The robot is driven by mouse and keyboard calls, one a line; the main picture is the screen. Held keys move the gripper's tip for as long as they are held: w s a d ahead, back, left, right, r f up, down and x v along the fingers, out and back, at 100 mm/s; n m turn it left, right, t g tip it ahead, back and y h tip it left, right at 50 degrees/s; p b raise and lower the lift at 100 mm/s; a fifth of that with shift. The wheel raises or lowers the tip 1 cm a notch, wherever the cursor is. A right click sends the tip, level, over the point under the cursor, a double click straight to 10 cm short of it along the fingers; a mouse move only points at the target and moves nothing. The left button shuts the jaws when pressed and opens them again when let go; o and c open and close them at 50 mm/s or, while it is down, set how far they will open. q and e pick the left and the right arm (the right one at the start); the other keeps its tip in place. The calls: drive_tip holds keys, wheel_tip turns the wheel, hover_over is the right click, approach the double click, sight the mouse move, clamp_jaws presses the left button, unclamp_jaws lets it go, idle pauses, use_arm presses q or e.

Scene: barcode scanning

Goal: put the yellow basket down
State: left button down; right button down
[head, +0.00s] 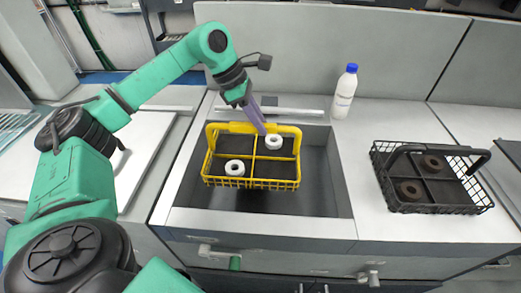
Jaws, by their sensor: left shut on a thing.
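The yellow basket (252,183) is over the recessed grey basin in the middle of the counter. It has a divider, and two white rings sit in it: one ring (235,168) at front left and another ring (274,143) at back right. Whether the basket's underside touches the basin floor cannot be told. My right gripper is not in view.
A black basket (440,205) with two dark rings stands on the counter at the right. A white bottle with a blue cap (344,93) stands behind the basin (330,185). The counter between basin and black basket is clear. A grey partition (310,50) rises behind.

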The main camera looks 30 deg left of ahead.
sight(244, 124)
use_arm(q)
drive_tip(key=f, duration=0.9)
drive_tip(key=shift+d+p, duration=0.2)
drive_tip(key=shift+p, duration=0.2)
drive_tip(key=shift+f, duration=0.1)
drive_tip(key=shift+f+b, duration=0.25)
drive_tip(key=shift+b, duration=0.05)
drive_tip(key=c, duration=0.8)
unclamp_jaws()
drive_tip(key=shift+o, duration=0.2)
drive_tip(key=shift+s, duration=0.1)
drive_tip(key=shift+r, duration=0.25)
drive_tip(key=b+v, duration=0.1)
drive_tip(key=v, duration=1.1)
